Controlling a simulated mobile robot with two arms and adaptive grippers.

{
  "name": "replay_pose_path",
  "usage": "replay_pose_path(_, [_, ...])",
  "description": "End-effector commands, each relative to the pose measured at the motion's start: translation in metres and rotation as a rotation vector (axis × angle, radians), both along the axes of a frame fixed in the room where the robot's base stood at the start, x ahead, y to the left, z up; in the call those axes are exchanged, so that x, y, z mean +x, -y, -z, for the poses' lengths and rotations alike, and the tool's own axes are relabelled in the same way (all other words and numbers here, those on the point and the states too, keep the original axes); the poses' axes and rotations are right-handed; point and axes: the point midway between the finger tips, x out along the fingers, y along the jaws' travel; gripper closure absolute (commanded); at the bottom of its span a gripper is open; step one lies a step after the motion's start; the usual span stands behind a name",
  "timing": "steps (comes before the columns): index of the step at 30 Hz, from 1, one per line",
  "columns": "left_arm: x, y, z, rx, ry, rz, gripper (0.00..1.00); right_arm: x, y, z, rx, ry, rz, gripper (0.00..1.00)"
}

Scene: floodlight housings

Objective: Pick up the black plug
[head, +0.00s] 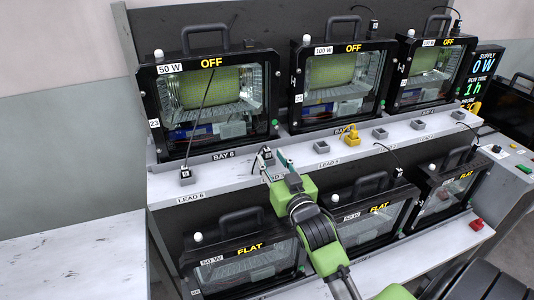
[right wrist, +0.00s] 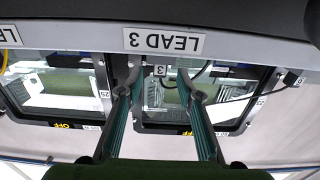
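Several black plugs are in view, and I cannot tell which one is meant. One black plug (head: 267,153) stands on the upper shelf ledge, right at the fingertips of my right gripper (head: 279,168). In the right wrist view, a plug marked 3 (right wrist: 160,70) shows between the two fingertips of the right gripper (right wrist: 158,80), above the LEAD 3 label in the head view's sense of the shelf. The fingers are spread, with a gap on both sides of it. Another black plug (head: 185,173) stands by the LEAD 6 label. My left gripper is not in view.
Floodlights marked OFF (head: 211,100) stand behind the ledge (head: 225,172); others marked FLAT (head: 245,265) stand below. A yellow plug (head: 351,134) and grey sockets (head: 320,147) sit along the ledge. A red object (head: 476,224) lies lower right. The left table (head: 75,255) is clear.

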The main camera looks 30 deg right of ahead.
Motion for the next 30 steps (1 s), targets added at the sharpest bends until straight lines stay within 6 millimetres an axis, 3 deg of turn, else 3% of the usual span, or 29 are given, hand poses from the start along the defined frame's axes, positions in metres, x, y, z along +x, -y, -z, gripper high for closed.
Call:
replay_pose_path(3, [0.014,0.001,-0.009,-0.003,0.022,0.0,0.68,0.012,0.003,-0.003,0.0,0.001,0.0,0.67])
replay_pose_path(10, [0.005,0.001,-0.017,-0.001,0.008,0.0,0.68,0.041,0.01,-0.002,-0.001,0.001,0.0,0.67])
replay_pose_path(20, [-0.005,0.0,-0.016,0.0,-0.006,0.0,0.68,0.049,0.012,0.0,-0.001,0.0,-0.001,0.67])
replay_pose_path(21, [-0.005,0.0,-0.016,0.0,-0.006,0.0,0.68,0.048,0.012,0.0,-0.001,0.0,-0.001,0.69])
replay_pose_path(25, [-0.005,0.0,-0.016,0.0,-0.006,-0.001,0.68,0.048,0.012,0.001,-0.001,0.0,-0.001,1.0])
replay_pose_path(30, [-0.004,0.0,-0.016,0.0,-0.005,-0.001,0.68,0.048,0.012,0.0,0.0,0.0,-0.001,1.0])
